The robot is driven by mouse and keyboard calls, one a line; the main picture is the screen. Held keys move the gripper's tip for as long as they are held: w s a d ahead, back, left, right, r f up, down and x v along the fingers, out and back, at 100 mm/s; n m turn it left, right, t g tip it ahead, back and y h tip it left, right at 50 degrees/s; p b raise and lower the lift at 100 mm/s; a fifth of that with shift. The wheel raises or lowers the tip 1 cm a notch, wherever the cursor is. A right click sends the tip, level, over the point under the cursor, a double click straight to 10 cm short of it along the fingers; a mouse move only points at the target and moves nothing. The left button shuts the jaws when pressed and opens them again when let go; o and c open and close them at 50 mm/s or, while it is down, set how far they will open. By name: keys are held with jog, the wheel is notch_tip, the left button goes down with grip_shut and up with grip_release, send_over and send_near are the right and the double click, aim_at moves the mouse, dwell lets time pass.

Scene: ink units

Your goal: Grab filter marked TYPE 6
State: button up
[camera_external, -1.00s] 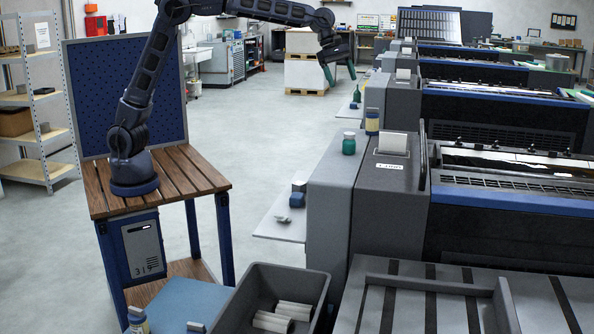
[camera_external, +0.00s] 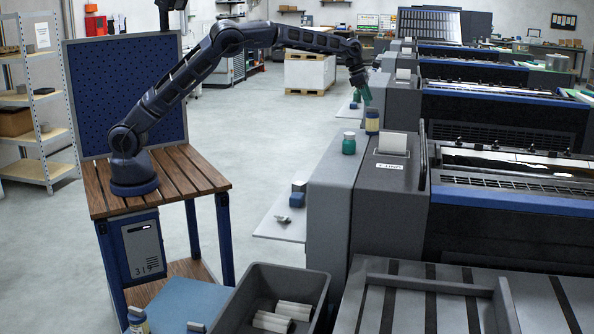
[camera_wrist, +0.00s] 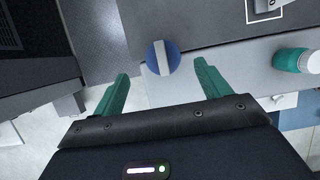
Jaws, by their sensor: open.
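A short blue canister with a cream band (camera_external: 372,121) stands upright on the near grey press unit. From above, in the wrist view, it is a round blue top with a pale bar across it (camera_wrist: 160,58). No TYPE 6 marking is readable, so I cannot tell whether it is the filter. My gripper (camera_external: 367,101) has green fingers and is just above the canister, pointing down. In the wrist view my gripper (camera_wrist: 163,70) is open and empty, with the blue top between and slightly beyond the fingertips.
A green, white-capped bottle (camera_external: 349,144) stands left of the canister; it also shows in the wrist view (camera_wrist: 297,61). A raised press housing (camera_external: 384,190) is close on the right.

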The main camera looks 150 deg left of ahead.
aim_at(374, 113)
jog(key=x, duration=0.8)
jog(key=shift+w, duration=0.25)
jog(key=shift+c, duration=0.5)
jog(key=c, duration=1)
